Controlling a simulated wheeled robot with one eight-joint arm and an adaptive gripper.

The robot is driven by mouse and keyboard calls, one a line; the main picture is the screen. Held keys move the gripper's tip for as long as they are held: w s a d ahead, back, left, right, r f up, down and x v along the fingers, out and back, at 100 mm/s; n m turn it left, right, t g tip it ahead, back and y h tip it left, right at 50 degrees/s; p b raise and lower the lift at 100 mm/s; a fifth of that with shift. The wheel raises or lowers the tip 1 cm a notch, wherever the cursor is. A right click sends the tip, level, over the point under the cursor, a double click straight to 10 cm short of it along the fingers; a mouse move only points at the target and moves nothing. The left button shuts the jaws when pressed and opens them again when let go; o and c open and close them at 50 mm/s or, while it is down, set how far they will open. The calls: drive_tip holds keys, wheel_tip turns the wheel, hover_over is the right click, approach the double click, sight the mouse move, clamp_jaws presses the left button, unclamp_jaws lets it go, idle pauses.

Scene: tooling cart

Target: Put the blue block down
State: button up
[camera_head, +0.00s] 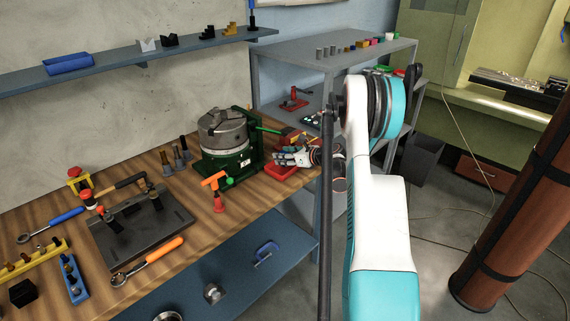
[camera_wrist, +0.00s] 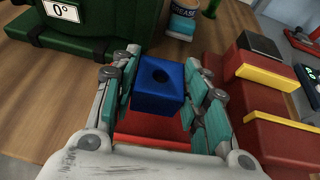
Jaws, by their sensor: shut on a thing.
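The blue block (camera_wrist: 158,95), a cube with a dark round hole in one face, is between my gripper's fingers (camera_wrist: 163,66) in the wrist view. The fingers are shut on it from both sides. A red surface (camera_wrist: 150,142) shows below the block in that view; I cannot tell whether the block touches it. In the head view my gripper (camera_head: 284,157) is over the right end of the wooden bench, beside the green-based rotary chuck (camera_head: 222,145). A red piece (camera_head: 281,172) lies under it. I cannot make out the block there.
A red vise-like part with yellow strips (camera_wrist: 268,78) stands close to the right of the fingers. A grease can (camera_wrist: 183,20) and the green base (camera_wrist: 75,30) are beyond them. An orange-handled tool (camera_head: 215,185) stands on the bench (camera_head: 185,222) at the front.

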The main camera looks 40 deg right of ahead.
drive_tip(key=shift+f+b, duration=0.4)
drive_tip(key=shift+f, duration=1.1)
drive_tip(key=shift+f, duration=0.2)
drive_tip(key=o, duration=1.2)
drive_tip(key=shift+r, duration=0.1)
drive_tip(key=shift+r, duration=0.1)
drive_tip(key=shift+s+d+r, duration=0.1)
drive_tip(key=shift+s+r, duration=0.05)
drive_tip(key=shift+s, duration=0.15)
drive_tip(key=p+v, duration=0.2)
drive_tip(key=v, duration=0.9)
drive_tip(key=shift+s, duration=0.2)
